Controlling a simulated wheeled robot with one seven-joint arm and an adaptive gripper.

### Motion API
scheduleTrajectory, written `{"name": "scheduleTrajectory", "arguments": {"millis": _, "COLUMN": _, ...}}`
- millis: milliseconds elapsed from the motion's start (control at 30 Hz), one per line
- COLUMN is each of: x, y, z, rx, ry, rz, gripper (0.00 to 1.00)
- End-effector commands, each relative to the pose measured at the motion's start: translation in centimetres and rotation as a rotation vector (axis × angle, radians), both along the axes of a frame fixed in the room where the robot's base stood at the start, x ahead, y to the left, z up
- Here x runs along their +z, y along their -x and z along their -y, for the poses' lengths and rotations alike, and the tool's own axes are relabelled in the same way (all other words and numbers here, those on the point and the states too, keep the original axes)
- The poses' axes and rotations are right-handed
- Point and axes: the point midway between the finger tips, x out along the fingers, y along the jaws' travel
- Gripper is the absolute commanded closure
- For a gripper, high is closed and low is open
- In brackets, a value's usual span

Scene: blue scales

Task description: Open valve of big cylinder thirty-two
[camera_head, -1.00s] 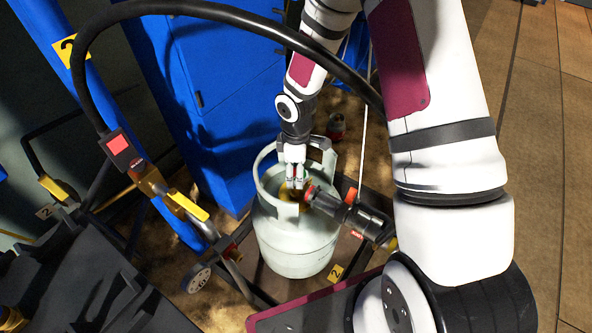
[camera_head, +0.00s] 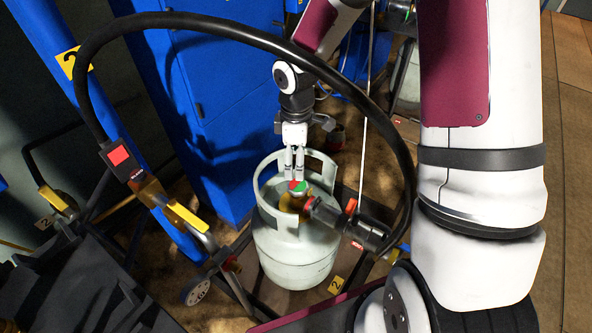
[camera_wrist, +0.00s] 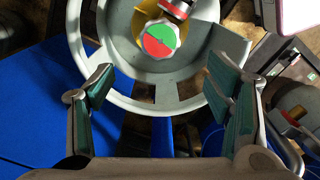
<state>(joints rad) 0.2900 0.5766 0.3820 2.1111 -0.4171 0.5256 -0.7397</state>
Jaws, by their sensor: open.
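A pale grey-green gas cylinder (camera_head: 295,250) stands upright on a dark frame, with an open collar around its top. Inside the collar is a brass valve (camera_head: 291,203) with a round red and green knob (camera_head: 299,186), which also shows at the top middle of the wrist view (camera_wrist: 158,40). A dark hose connector (camera_head: 328,212) joins the valve from the right. My gripper (camera_head: 296,178) points down just above the knob. In the wrist view my gripper (camera_wrist: 160,70) has its fingers wide apart with nothing between them; the knob appears beyond the fingertips.
A thick black hose (camera_head: 250,32) arches over the scene. A blue cabinet (camera_head: 215,110) stands behind the cylinder. A yellow-handled valve (camera_head: 188,217) on a pipe is at left. Another cylinder (camera_head: 408,80) is partly hidden behind my arm.

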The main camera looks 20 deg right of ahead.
Motion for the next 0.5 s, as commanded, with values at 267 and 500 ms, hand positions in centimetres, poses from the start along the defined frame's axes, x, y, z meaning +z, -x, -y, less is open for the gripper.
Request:
{"name": "scheduleTrajectory", "arguments": {"millis": 267, "x": 2.2, "y": 0.0, "z": 0.0, "rx": 0.000, "ry": 0.000, "rz": 0.000, "gripper": 0.28}}
{"name": "scheduleTrajectory", "arguments": {"millis": 500, "x": 2.3, "y": 0.0, "z": 0.0, "rx": 0.000, "ry": 0.000, "rz": 0.000, "gripper": 0.28}}
